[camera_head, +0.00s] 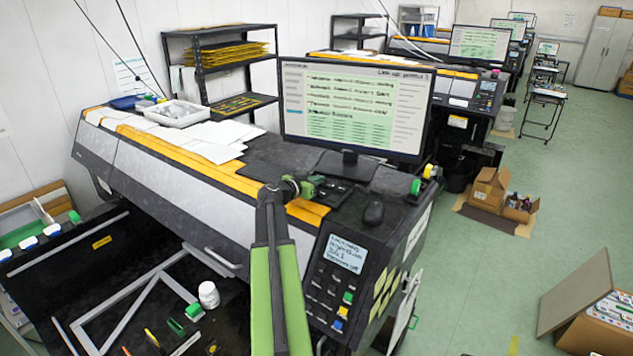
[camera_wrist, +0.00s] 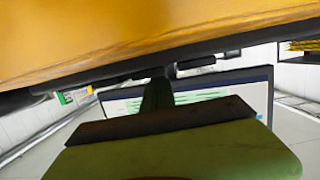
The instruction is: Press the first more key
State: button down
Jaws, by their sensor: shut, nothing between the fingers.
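The printer's dark control panel (camera_head: 336,285) shows in the head view, low and right of centre. The key labels are too small to read, so I cannot tell which is a more key. My gripper (camera_head: 308,187) is shut and empty, over the printer top near the keyboard, above and left of the panel. It also shows in the wrist view (camera_wrist: 165,124). No panel keys show there.
A monitor (camera_head: 355,108) stands just behind my gripper. A black mouse (camera_head: 373,213) lies to the right. A yellow-orange strip (camera_head: 190,155) runs along the printer top. A white bottle (camera_head: 209,295) stands lower left. Open boxes (camera_head: 590,310) sit on the floor at right.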

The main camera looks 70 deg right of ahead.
jog(key=shift+f+b, duration=0.9)
jog(key=shift+b, duration=0.1)
jog(key=shift+a, duration=0.3)
jog(key=shift+s+r, duration=0.1)
jog(key=shift+s, duration=0.05)
jog(key=r+p, duration=0.5)
jog(key=shift+w, duration=0.25)
jog(key=p+v, duration=0.2)
jog(key=v, duration=0.7)
jog(key=shift+a+f, duration=0.1)
jog(key=shift+a, duration=0.35)
